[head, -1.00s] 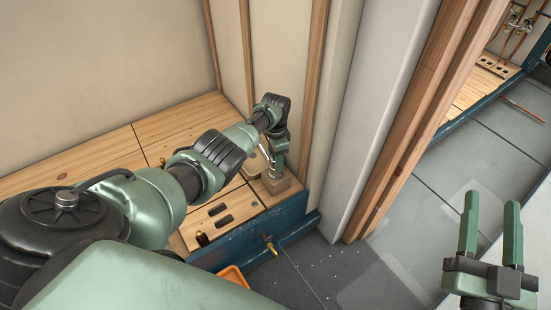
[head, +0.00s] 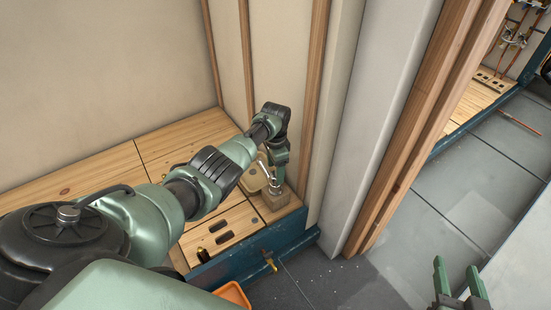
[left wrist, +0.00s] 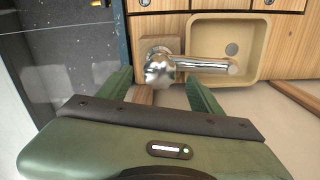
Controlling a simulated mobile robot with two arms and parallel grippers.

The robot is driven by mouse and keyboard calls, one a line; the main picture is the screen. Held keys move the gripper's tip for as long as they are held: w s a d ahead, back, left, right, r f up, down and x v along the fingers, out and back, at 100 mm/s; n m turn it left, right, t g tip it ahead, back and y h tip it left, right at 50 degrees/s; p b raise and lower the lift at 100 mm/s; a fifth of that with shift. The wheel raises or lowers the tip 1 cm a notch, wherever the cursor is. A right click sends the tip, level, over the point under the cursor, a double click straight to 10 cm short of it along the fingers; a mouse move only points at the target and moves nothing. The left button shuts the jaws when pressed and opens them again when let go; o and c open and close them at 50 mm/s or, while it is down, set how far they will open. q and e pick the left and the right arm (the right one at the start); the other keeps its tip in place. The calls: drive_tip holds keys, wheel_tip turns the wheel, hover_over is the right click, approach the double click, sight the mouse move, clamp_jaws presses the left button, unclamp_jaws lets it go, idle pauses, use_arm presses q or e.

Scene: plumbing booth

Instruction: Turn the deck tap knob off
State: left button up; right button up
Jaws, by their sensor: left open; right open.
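The chrome deck tap (head: 274,188) stands on a small wooden block (head: 274,201) at the booth's corner. In the left wrist view, its rounded knob end (left wrist: 158,72) is nearest and its spout (left wrist: 208,65) points right over a beige basin (left wrist: 247,76). My left gripper (head: 278,176) is over the tap from above. In the left wrist view, the open left gripper (left wrist: 160,80) has one finger on each side of the knob end; I cannot tell whether either touches it. My right gripper (head: 456,268) is open and empty at the bottom right, far from the tap.
The wooden deck (head: 90,172) has slots and a blue front edge (head: 240,257), with a brass valve (head: 270,262) on it. A wall and a pale post (head: 375,120) stand close right of the tap. An orange bin (head: 233,293) is below.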

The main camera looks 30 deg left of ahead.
use_arm(q)
wheel_tip(320, 180, up, 4)
drive_tip(key=shift+f+p, duration=0.15)
drive_tip(key=shift+p, duration=0.75)
use_arm(e)
drive_tip(key=s+d+f+g+h, duration=0.1)
drive_tip(key=s+d+f+g, duration=0.2)
drive_tip(key=s+f+g, duration=0.2)
wheel_tip(320, 180, down, 3)
drive_tip(key=shift+s+r+g+h, duration=0.1)
drive_tip(key=shift+s+g+h, duration=0.3)
drive_tip(key=shift+s, duration=0.85)
